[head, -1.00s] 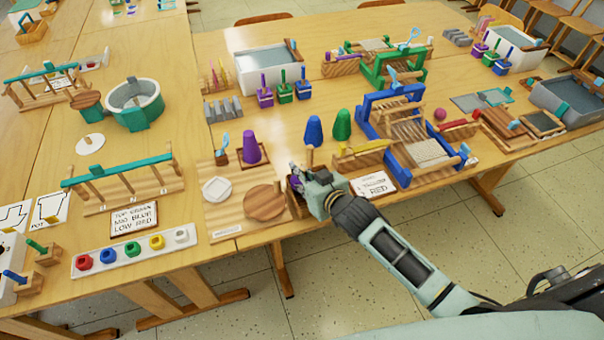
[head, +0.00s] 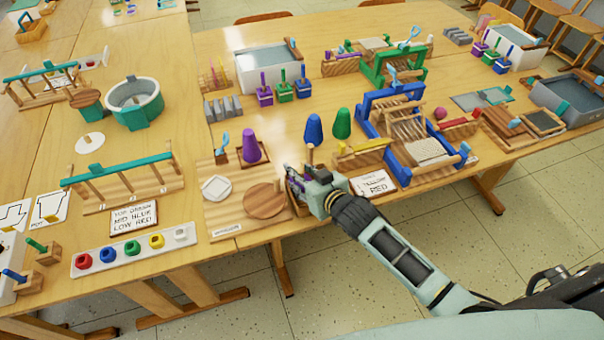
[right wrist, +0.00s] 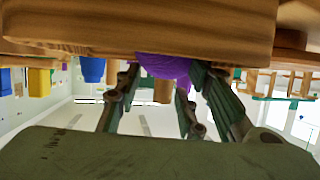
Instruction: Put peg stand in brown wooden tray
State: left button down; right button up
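My right gripper (head: 297,182) is low at the front edge of the table, its fingers pointing left. In the right wrist view, the two fingers (right wrist: 163,82) stand apart with a rounded purple thing (right wrist: 164,66) between them; whether they press on it is unclear. An upright wooden peg (head: 310,155) shows just behind the gripper; a peg (right wrist: 163,92) also shows beyond the purple thing in the right wrist view. Its base is hidden. A brown wooden edge (head: 299,208) shows below the gripper, mostly covered. My left gripper is out of view.
A board with a round wooden disc (head: 265,201) lies left of the gripper. Blue (head: 313,129) and green (head: 342,124) cones stand behind it. A sign (head: 374,184) and a blue loom frame (head: 395,140) are close on the right. A wooden block (right wrist: 140,28) fills the wrist view's top.

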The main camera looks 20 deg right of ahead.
jog(key=v, duration=1.2)
dwell(0.6)
